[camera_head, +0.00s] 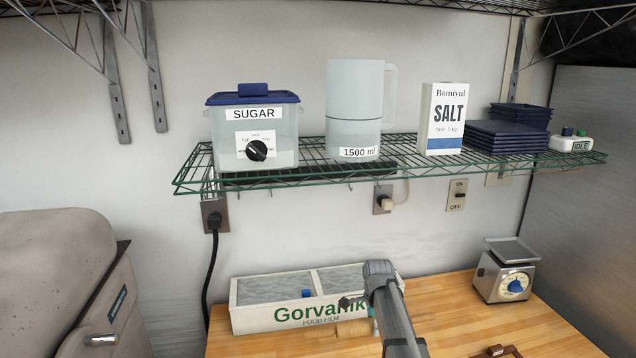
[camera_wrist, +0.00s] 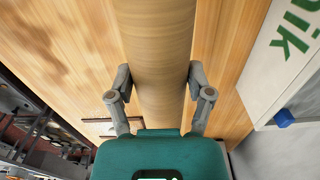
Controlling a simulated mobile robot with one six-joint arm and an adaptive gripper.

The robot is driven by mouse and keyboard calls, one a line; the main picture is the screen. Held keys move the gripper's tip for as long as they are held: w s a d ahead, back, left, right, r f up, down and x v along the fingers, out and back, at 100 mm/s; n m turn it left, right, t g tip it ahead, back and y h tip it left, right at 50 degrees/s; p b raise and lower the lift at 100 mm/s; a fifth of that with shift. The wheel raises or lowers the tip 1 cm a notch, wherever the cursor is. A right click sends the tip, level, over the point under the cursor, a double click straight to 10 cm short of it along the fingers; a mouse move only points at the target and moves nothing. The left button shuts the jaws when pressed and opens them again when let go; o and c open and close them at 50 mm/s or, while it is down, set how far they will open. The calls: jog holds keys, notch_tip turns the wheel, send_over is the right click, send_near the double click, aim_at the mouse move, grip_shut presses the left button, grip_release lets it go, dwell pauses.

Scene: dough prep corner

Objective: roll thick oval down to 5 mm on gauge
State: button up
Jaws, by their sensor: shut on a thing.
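In the wrist view a thick wooden rolling pin (camera_wrist: 157,45) runs up the picture between the two fingers of my gripper (camera_wrist: 160,72). The fingers are shut on it, one on each side. In the head view my arm reaches down in front of the film box and largely hides my gripper. A short pale piece of the pin (camera_head: 354,329) shows low in front of that box. I cannot make out the thick oval of dough or the thickness gauge in either view.
The Gorvanik film box (camera_head: 262,319) stands at the back of the wooden worktop (camera_head: 445,312), close to my arm; it also shows in the wrist view (camera_wrist: 262,75). A scale (camera_head: 506,275) stands at the back right. A wire shelf (camera_head: 398,165) with containers hangs above.

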notch_tip(320, 180, up, 9)
jog(key=p, duration=0.8)
jog(key=shift+r, duration=0.15)
jog(key=shift+s, duration=0.15)
